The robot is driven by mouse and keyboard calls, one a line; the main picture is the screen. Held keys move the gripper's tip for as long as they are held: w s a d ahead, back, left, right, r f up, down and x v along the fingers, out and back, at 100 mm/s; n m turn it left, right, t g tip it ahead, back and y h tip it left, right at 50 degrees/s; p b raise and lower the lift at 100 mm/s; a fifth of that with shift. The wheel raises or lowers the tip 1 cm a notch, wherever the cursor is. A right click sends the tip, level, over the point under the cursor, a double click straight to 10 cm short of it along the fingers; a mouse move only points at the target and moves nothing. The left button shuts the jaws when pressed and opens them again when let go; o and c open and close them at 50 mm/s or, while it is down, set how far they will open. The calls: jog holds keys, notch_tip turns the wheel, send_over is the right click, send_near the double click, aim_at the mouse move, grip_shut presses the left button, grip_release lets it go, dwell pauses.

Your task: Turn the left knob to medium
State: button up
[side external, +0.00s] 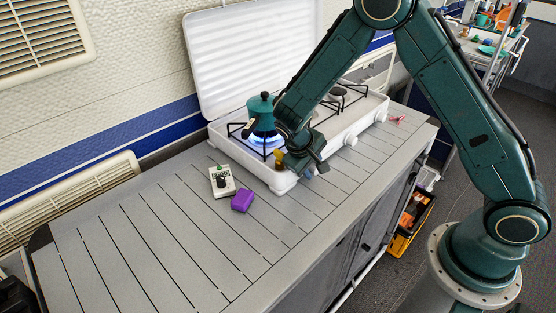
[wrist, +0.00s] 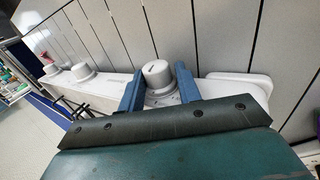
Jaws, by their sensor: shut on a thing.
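The white stove (side external: 345,135) stands on the slatted counter with its lid raised. A teal pot (side external: 262,112) sits over its left burner, where a blue flame (side external: 268,140) burns. My gripper (side external: 310,168) is at the stove's front left corner. In the wrist view my gripper's two blue fingers (wrist: 159,82) are on either side of the white left knob (wrist: 157,72) and shut on it. A dark mark shows on the knob's top; its setting cannot be read. In the side view my gripper hides this knob.
A white box with a black dial (side external: 222,181) and a purple block (side external: 242,200) lie left of the stove. The counter front (side external: 270,235) is clear.

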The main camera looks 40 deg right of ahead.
jog(key=shift+w+d+r, duration=0.1)
jog(key=shift+d+r, duration=0.05)
jog(key=shift+d, duration=0.05)
jog(key=o, duration=0.9)
jog(key=shift+a, duration=0.15)
jog(key=v, duration=1.3)
jog(key=shift+a+r, duration=0.1)
jog(key=shift+r, duration=0.2)
jog(key=shift+r, duration=0.1)
